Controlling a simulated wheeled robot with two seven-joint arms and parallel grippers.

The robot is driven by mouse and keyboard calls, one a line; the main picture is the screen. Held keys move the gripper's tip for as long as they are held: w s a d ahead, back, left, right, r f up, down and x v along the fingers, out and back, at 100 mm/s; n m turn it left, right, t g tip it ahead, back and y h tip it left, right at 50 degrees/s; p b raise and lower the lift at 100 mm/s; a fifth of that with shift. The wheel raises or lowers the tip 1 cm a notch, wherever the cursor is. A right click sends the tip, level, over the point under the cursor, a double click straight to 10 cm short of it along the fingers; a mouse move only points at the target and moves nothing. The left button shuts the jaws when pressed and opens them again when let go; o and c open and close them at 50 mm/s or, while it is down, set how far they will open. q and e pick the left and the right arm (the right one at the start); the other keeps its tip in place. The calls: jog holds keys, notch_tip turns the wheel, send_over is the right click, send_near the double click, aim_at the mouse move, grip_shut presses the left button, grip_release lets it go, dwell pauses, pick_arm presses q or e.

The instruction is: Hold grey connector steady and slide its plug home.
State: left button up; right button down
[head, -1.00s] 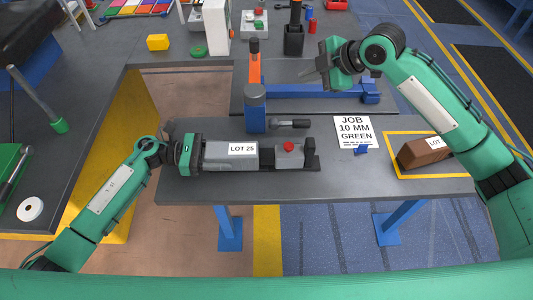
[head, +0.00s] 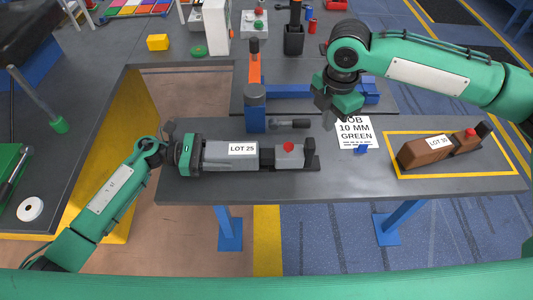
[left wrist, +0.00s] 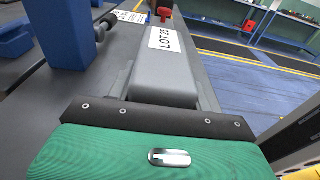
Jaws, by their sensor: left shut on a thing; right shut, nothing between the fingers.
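The grey connector (head: 218,160), with a LOT 25 label, lies on the dark work table. Its plug (head: 289,158), a grey block with a red button on top, lies to its right in line with it. A dark piece shows between the two blocks. My left gripper (head: 199,154) is shut on the connector's left end. The left wrist view shows the connector (left wrist: 165,75) between the fingers, with the red button (left wrist: 164,12) beyond. My right gripper (head: 328,116) is shut and empty, above the table to the right of and behind the plug.
A brown connector (head: 415,152) with a red-buttoned plug lies inside a yellow outline at right. A job sign reading 10 MM GREEN (head: 356,131) stands behind. The table front is clear.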

aim_at(311, 142)
pick_arm(q)
jog(key=shift+s+f, duration=0.15)
jog(key=shift+f, duration=0.35)
pick_arm(e)
jog(key=shift+f, duration=4.3)
jog(key=shift+a, duration=2.15)
jog(key=shift+d, duration=0.15)
jog(key=shift+d+r, duration=0.1)
jog(key=shift+d, duration=0.4)
jog(key=shift+r, duration=3.4)
pick_arm(q)
jog(key=shift+r, duration=0.1)
